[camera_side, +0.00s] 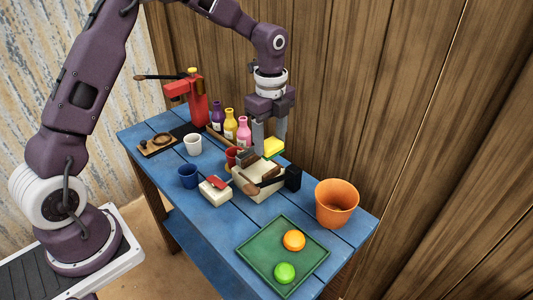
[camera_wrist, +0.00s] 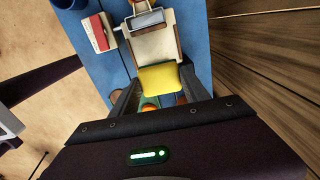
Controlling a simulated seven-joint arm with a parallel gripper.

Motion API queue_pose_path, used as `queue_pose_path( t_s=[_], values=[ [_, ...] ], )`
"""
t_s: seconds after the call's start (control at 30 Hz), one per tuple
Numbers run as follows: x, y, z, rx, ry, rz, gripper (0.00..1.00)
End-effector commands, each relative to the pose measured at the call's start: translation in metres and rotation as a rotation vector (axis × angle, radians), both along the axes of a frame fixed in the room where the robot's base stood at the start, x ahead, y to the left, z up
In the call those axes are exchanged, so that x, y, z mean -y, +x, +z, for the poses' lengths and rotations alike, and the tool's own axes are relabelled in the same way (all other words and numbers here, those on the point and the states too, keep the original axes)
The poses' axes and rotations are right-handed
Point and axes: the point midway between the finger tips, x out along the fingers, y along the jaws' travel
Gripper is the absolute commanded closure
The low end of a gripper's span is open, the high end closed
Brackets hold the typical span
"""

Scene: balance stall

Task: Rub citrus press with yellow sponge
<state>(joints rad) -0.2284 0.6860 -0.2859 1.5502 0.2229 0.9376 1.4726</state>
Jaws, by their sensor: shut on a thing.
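The yellow sponge (camera_side: 273,147) is between the fingers of my gripper (camera_side: 269,140), which is shut on it. It also shows in the wrist view (camera_wrist: 160,79), between my two dark fingers. The sponge is over or near the far edge of a cream holder (camera_side: 262,190); I cannot tell if they touch. What looks like the citrus press, red with a long dark lever (camera_side: 198,102), stands upright at the back left of the blue table, well apart from the sponge. The press is not in the wrist view.
Several bottles (camera_side: 244,132) stand between the press and my gripper. A white cup (camera_side: 193,144), blue cup (camera_side: 188,176) and red-topped box (camera_side: 215,189) stand in front. An orange pot (camera_side: 336,203) and a green tray (camera_side: 250,255) with two round fruits are at right. A wooden wall (camera_side: 400,90) rises behind.

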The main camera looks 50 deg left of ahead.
Motion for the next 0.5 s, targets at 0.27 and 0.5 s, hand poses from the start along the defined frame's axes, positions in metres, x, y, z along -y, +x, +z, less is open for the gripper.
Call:
queue_pose_path(
  t_s=[0.27, 0.5],
  values=[
    [0.000, 0.000, -0.013, -0.001, 0.001, -0.002, 0.79],
    [0.000, -0.001, -0.034, -0.002, 0.000, -0.002, 0.79]
  ],
)
